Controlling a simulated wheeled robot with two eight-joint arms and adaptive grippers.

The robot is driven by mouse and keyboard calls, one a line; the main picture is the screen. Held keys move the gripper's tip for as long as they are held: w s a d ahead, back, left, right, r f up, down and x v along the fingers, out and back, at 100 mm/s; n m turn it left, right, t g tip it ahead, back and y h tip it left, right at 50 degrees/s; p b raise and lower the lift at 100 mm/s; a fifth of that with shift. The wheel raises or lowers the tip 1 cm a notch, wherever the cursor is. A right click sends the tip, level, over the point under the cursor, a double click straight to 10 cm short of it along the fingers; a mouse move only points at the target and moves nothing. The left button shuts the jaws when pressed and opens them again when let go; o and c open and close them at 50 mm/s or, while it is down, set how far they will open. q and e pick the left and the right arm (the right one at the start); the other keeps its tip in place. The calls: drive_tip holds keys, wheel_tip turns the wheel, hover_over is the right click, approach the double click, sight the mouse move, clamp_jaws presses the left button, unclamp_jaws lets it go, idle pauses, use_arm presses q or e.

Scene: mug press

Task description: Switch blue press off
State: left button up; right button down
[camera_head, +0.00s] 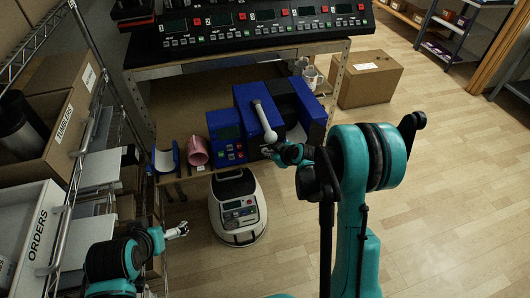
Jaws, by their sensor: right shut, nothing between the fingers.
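The blue press (243,98) stands on the workbench in the head view. Its pale lever (262,118) slopes down toward the front. A blue control box (221,122) with small buttons and a display is at its left side. My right gripper (268,150) is shut and empty, just in front of the press and right of the control box's buttons. I cannot tell whether it touches the press. My arm hides part of the press's lower front. My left gripper (178,230) is away from the press, at lower left; its fingers are too small to read.
A pink mug (197,152) and a curved blue-and-white piece (165,159) lie left of the control box. A white machine (238,208) stands on the floor below. Racks with a TUMBLERS box (65,120) and an ORDERS bin (38,225) crowd the left.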

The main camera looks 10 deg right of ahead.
drive_tip(key=shift+s, duration=0.55)
drive_tip(key=s, duration=0.6)
drive_tip(key=shift+d, duration=0.1)
idle(0.4)
drive_tip(key=s+a+r+m+h, duration=0.1)
drive_tip(key=s+a+r+m, duration=0.15)
drive_tip(key=s+r, duration=0.65)
drive_tip(key=s+r+m+h, duration=0.1)
drive_tip(key=s+r+m, duration=0.1)
drive_tip(key=s, duration=0.5)
drive_tip(key=s+d+r+m+g+h, duration=0.1)
drive_tip(key=s+r+m, duration=0.2)
drive_tip(key=s, duration=0.4)
drive_tip(key=shift+d+r+g, duration=0.2)
drive_tip(key=shift+r+g, duration=0.1)
drive_tip(key=shift+r, duration=0.15)
